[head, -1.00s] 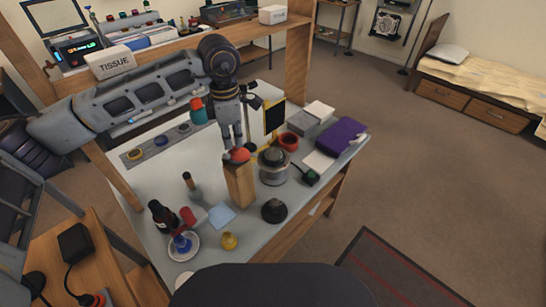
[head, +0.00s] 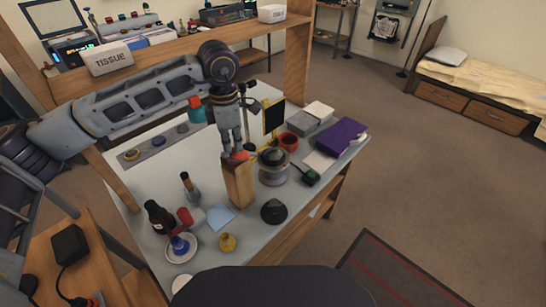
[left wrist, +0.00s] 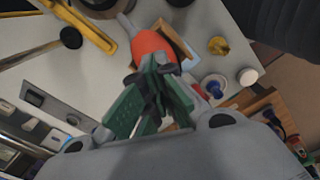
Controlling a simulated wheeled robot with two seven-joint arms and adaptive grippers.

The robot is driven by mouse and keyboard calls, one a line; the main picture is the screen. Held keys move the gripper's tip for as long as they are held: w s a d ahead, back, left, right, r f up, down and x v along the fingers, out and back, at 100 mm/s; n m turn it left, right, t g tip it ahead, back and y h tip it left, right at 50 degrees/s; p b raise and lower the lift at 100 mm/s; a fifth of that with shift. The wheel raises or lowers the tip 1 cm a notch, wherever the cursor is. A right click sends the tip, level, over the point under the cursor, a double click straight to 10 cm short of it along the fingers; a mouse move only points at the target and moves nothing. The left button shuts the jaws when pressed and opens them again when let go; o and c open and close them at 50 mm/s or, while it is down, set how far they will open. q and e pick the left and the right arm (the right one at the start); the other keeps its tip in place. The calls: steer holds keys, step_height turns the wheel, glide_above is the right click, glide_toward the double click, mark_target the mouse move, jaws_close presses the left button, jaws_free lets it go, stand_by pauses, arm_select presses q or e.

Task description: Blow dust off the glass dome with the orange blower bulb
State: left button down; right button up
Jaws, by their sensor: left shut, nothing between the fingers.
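The orange blower bulb (head: 240,157) sits on top of an upright wooden block (head: 238,187) near the middle of the bench. In the left wrist view the bulb (left wrist: 150,46) shows large, with a pale nozzle pointing away. My left gripper (head: 229,153) points down at the bulb and partly hides it in the head view. Its green fingers (left wrist: 155,75) are shut with nothing between them, close against the bulb; I cannot tell if they touch. A rounded dome (head: 272,156), likely the glass dome, sits on a round holder right of the block. Dust is too small to see. My right gripper is out of view.
A purple box (head: 342,138) lies at the right edge.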

arm_select(q)
steer(key=shift+f, duration=0.2)
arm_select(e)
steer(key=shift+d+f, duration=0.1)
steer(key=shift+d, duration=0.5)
arm_select(q)
steer(key=shift+r+p, duration=0.55)
steer(key=shift+r, duration=1.2)
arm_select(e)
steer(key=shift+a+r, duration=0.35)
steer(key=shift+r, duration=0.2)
arm_select(q)
steer(key=shift+f+b, duration=0.4)
steer(key=shift+f, duration=0.05)
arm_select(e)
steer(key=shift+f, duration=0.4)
arm_select(q)
steer(key=shift+f+b, duration=0.35)
steer(key=shift+f, duration=0.05)
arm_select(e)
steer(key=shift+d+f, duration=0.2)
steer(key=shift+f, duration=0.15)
